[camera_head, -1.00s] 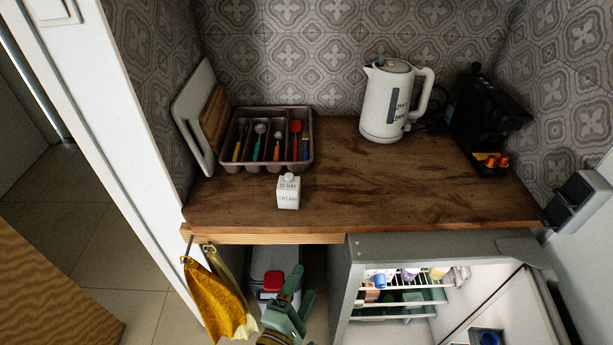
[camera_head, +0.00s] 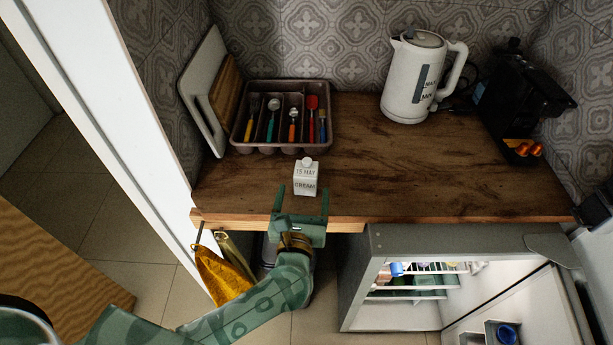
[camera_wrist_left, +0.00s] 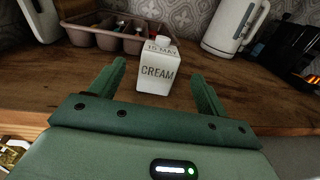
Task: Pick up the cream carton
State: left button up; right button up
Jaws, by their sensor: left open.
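The cream carton (camera_head: 306,178) is small and white, with a cap and the word CREAM on its front. It stands upright on the wooden counter near the front edge. In the left wrist view the carton (camera_wrist_left: 157,68) stands just beyond the fingertips, about midway between them. My left gripper (camera_head: 302,192) is green and open, its fingers pointing at the carton from the front edge of the counter. The left gripper (camera_wrist_left: 160,75) holds nothing. My right gripper is not in view.
A cutlery tray (camera_head: 240,142) stands behind the carton to the left, near leaning boards (camera_head: 205,90). A white kettle (camera_head: 412,85) and a black coffee machine (camera_head: 520,95) stand to the right. An open fridge (camera_head: 355,290) is below the counter. A yellow cloth (camera_head: 220,275) hangs at the left.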

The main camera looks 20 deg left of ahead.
aim_at(307, 169)
pick_arm(q)
jog(key=w, duration=0.3)
jog(key=w+a, duration=0.1)
jog(key=w, duration=0.5)
jog(key=shift+a+f+b, duration=0.3)
jog(key=shift+a+b, duration=0.05)
jog(key=shift+b, duration=0.05)
jog(key=shift+s, duration=0.1)
jog(key=c, duration=1.2)
